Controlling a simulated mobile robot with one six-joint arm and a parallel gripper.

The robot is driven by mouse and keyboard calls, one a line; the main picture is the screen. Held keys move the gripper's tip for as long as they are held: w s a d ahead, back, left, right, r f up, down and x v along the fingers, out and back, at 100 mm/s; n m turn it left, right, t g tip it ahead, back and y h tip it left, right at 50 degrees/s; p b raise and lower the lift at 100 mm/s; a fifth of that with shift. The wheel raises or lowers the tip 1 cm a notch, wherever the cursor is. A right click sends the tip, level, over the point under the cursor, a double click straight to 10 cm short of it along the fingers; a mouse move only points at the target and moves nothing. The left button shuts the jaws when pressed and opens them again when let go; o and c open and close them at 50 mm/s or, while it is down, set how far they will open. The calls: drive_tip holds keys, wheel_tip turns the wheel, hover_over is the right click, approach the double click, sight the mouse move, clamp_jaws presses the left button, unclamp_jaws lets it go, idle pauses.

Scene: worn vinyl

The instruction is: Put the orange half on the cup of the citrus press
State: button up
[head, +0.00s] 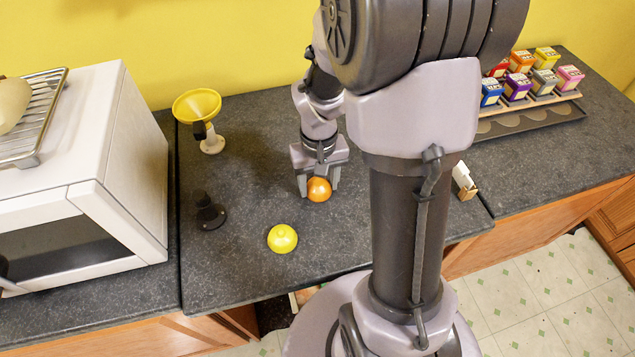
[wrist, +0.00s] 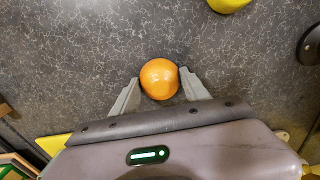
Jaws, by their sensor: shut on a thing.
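The orange half (head: 319,190) is on the dark counter near its middle, round side showing; its cut face is hidden. My gripper (head: 319,188) points down with one finger on each side of it and is shut on it. In the wrist view the orange half (wrist: 160,79) sits between the two fingertips (wrist: 160,78). I cannot tell whether it still touches the counter. The citrus press appears to be the white stand with a wide yellow cup (head: 197,104) at the back left, apart from my gripper.
A yellow dome (head: 282,239) lies in front of the orange half. A small black piece (head: 209,213) stands to the left. A white microwave (head: 100,170) borders the counter on the left. A rack of coloured boxes (head: 530,85) stands at the far right. Counter between gripper and press is clear.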

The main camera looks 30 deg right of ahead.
drive_tip(key=shift+s, duration=0.1)
drive_tip(key=o, duration=1.4)
